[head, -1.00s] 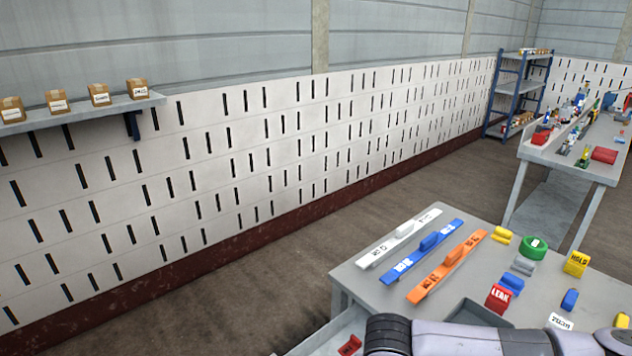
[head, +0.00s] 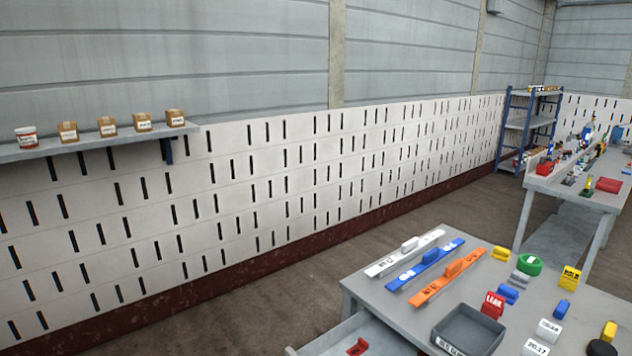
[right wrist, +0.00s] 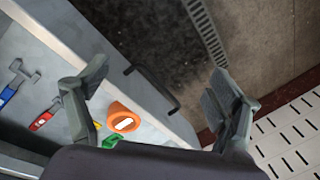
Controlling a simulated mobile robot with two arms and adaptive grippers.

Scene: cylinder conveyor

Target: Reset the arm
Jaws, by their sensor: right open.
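My right gripper (right wrist: 155,95) is open and empty in the right wrist view, its two fingers spread wide apart. Below it is a grey drawer or tray surface with an orange ring-shaped piece (right wrist: 122,118), a red-handled tool (right wrist: 45,116) and a blue-handled tool (right wrist: 10,92). No gripper shows in the head view now. My left gripper is in neither view.
The grey table (head: 395,305) at the lower right holds white, blue and orange long-handled pieces, a grey bin (head: 470,330) and several small blocks. A second table (head: 560,188) and a blue shelf rack (head: 530,128) stand farther back. A wall shelf (head: 95,142) carries small boxes.

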